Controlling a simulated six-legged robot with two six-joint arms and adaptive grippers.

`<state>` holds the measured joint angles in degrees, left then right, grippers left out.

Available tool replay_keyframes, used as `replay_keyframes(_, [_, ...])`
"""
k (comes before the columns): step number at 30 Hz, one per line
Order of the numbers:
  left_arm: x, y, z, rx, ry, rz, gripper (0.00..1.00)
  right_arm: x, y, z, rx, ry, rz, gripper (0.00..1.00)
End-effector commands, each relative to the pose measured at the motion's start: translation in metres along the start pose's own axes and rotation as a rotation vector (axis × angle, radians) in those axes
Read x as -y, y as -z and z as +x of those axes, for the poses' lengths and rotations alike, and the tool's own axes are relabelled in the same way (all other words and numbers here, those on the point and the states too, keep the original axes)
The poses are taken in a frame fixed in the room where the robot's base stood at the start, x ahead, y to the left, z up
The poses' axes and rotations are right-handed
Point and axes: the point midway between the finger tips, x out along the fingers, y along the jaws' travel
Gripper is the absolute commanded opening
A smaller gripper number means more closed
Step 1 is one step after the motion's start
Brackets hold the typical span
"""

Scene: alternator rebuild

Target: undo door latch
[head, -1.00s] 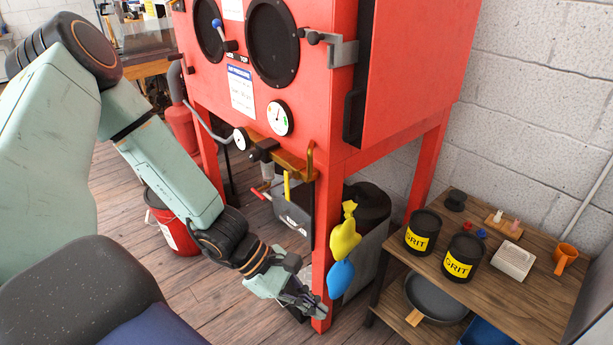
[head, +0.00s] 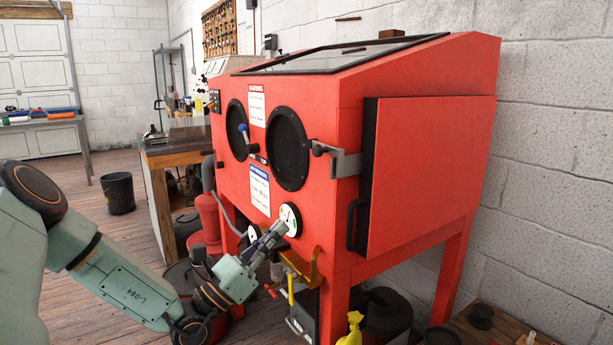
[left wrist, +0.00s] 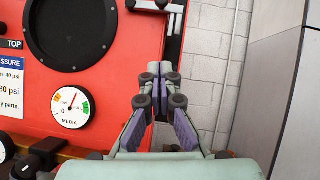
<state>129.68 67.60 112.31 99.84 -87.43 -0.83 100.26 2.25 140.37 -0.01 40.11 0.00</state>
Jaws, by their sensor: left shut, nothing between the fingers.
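The red blast cabinet (head: 320,195) has a red side door (head: 428,165) on its right face. The door lies flat against the cabinet and has a black handle (head: 355,222). A grey metal latch (head: 345,164) with a black-knobbed lever (head: 320,149) sits at the front corner by the door's edge. My left gripper (head: 283,229) is shut and empty, in front of the gauge and below and left of the latch. In the left wrist view its fingers (left wrist: 161,75) are together, pointing up toward the cabinet corner, with part of the latch (left wrist: 162,6) at the top edge. My right gripper is not in view.
A media gauge (left wrist: 71,107) and two round glove ports (head: 287,149) are on the cabinet front. A brass bracket (head: 300,264) sticks out below. A grey block wall (head: 555,180) stands close behind the cabinet. Wooden floor is open at left.

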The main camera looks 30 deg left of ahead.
Motion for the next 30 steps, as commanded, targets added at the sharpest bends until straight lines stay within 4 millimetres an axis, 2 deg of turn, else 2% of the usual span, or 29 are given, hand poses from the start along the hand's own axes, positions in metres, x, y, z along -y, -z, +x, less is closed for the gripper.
replay_keyframes(5, [-0.001, -0.010, 0.000, 0.044, 0.000, -0.001, 0.00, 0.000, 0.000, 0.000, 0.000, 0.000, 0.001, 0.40])
replay_keyframes(17, [0.001, -0.009, 0.005, 0.043, 0.003, 0.000, 0.00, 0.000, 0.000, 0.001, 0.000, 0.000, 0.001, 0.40])
replay_keyframes(30, [0.003, -0.011, 0.070, 0.042, 0.006, 0.003, 0.00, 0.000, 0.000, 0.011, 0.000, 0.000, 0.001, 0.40])
